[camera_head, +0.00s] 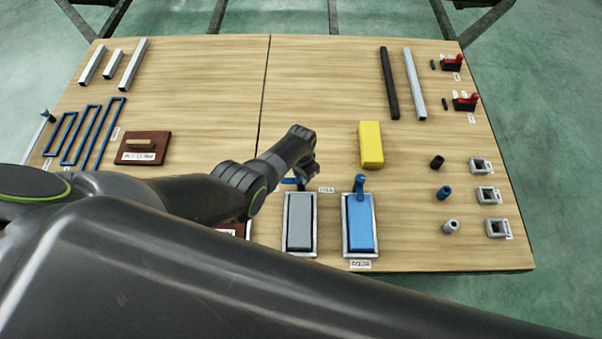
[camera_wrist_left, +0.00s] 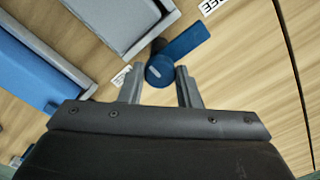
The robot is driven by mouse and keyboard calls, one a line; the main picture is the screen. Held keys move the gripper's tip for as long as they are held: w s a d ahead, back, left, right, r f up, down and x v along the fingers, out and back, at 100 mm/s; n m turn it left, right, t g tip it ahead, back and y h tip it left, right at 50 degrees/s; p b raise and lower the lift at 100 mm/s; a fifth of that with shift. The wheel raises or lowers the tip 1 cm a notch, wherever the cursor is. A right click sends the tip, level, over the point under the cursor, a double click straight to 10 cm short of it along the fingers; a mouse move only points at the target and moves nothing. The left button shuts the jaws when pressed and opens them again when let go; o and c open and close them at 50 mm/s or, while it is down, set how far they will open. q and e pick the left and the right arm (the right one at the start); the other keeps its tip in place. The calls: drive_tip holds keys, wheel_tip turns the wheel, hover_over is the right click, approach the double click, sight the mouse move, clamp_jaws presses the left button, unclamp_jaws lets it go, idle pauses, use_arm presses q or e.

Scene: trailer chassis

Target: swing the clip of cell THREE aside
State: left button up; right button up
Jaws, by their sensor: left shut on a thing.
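The blue clip (camera_wrist_left: 184,41) shows in the left wrist view beside the end of the grey cell's frame. Its bar points up and right, clear of the grey block (camera_wrist_left: 115,18). My left gripper (camera_wrist_left: 160,82) is shut on the clip's round blue knob (camera_wrist_left: 160,70). In the head view, the left gripper (camera_head: 303,175) is at the far end of the grey cell (camera_head: 299,222), and a bit of blue clip (camera_head: 289,181) shows left of it. A label ending in "EE" (camera_wrist_left: 212,5) lies near the clip. My right gripper is out of view.
A blue cell (camera_head: 360,225) with its own blue clip (camera_head: 359,187) stands just right of the grey cell. A yellow block (camera_head: 371,145) lies behind it. A plaque with a wooden handle (camera_head: 142,147) lies left. Bare wood is free behind the gripper.

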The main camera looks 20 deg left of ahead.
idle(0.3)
use_arm(q)
drive_tip(key=o, duration=1)
drive_tip(key=shift+c, duration=0.2)
wheel_tip(320, 180, up, 7)
drive_tip(key=p, duration=0.4)
wheel_tip(320, 180, up, 10)
drive_tip(key=p, duration=0.3)
drive_tip(key=shift+r, duration=0.2)
